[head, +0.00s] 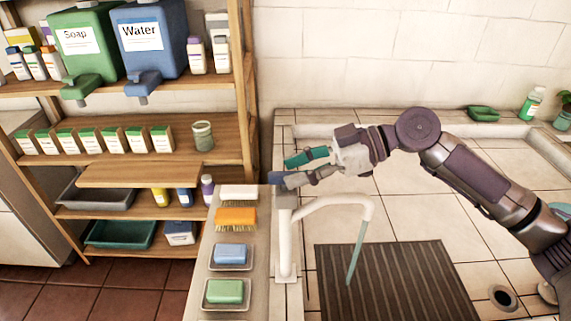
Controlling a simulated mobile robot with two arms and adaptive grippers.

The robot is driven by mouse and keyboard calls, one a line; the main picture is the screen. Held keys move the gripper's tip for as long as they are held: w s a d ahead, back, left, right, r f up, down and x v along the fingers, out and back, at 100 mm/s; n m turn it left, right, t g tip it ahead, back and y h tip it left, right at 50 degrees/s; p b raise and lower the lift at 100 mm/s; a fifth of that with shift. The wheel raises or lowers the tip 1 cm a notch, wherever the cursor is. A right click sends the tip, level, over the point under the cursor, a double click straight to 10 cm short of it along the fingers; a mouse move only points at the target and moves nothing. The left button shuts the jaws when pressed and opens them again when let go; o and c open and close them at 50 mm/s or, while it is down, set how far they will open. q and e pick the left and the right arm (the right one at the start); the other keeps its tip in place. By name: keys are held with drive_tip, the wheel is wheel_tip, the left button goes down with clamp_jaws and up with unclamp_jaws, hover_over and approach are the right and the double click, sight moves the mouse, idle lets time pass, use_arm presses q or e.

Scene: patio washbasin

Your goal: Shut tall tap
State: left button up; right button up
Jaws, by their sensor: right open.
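The tall tap (285,240) is white, with an upright post beside the basin and a spout arching to the right. A thin bluish-green stream of water (357,250) falls from the spout's end, so the tap is running. My right gripper (291,172) reaches in from the right at the top of the post. Its two fingers, one teal-coloured and one grey, are apart. The grey finger overlaps the top of the tap in this view, and I cannot tell whether it touches. The tap's handle is largely hidden there. My left gripper is out of view.
A ribbed dark mat (395,285) lies in the tiled basin, with a drain (503,298) at right. Soap dishes and an orange brush (236,218) line the ledge left of the tap. A wooden shelf (130,93) holds Soap and Water dispensers.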

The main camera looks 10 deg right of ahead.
drive_tip(key=shift+x, duration=1.25)
clamp_jaws()
